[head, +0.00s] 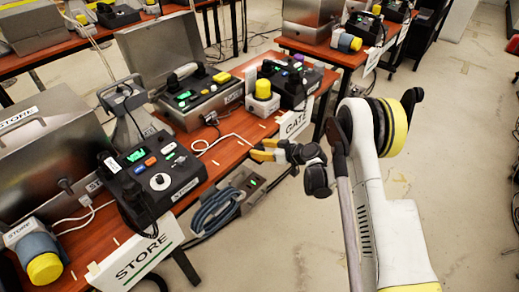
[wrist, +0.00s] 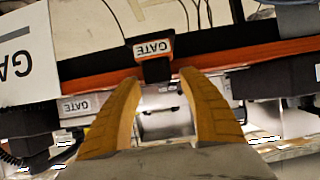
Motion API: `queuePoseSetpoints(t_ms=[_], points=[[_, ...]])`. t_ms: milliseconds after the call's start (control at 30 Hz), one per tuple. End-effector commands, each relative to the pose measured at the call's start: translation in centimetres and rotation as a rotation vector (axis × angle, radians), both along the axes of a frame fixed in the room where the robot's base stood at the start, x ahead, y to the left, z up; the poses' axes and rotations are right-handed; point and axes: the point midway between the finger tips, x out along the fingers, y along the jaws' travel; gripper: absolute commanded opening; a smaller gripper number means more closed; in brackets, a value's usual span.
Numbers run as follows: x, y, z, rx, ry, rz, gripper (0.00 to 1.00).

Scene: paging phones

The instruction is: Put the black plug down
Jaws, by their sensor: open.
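A black plug (wrist: 155,71) with a white GATE label shows in the wrist view at the orange-brown table edge. It sits just beyond and between my fingertips, with a gap visible on each side. My gripper (wrist: 162,78) is open, its two yellow fingers spread. In the head view my gripper (head: 254,150) is at the front edge of the red-brown table (head: 232,126), left of the GATE sign. I cannot make out the plug between the fingers there. Whether the plug rests on the table or touches a finger is unclear.
A GATE sign (head: 295,123) hangs at the table edge beside my gripper. A yellow-topped cylinder (head: 263,93) and a black phone unit (head: 298,84) stand behind it. A white cable (head: 207,147) lies on the table. A grey tray with coiled blue cable (head: 217,208) sits below the edge.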

Motion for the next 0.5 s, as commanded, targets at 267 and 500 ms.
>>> queuePoseSetpoints(t_ms=[267,500], points=[[-3.4,-4.6,3.3,0.001,0.001,-0.005,0.49],[-5.7,-7.4,4.8,0.001,0.001,-0.003,0.49]])
